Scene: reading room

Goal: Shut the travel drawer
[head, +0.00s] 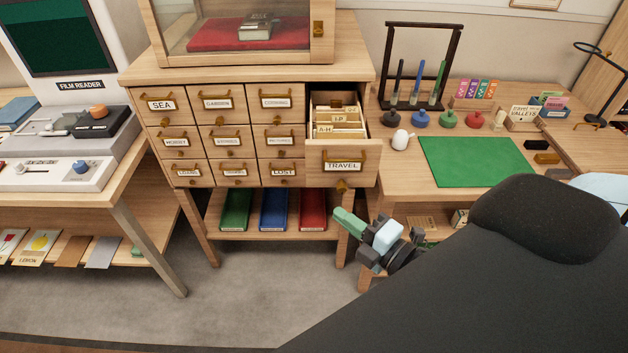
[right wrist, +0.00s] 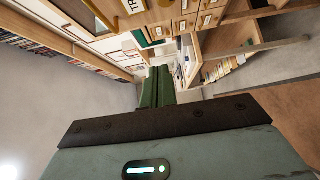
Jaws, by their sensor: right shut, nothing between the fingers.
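The travel drawer (head: 317,178) is the wooden one labelled TRAVEL, at the upper right of the card cabinet (head: 350,75) in the head view. It is pulled well out, and its tabbed file cards (head: 338,117) show inside. It has a brass handle over the label. My right gripper (head: 350,223) is shut and empty, just below the drawer front in the head view, apart from it. In the right wrist view its green fingers (right wrist: 157,88) are together, and part of the drawer's label (right wrist: 130,7) shows at the top. My left gripper is not in view.
The cabinet's other drawers are shut. Green, blue and red binders (head: 273,209) lie on the shelf below. A glass case (head: 320,30) stands on top. Floor in front is clear.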

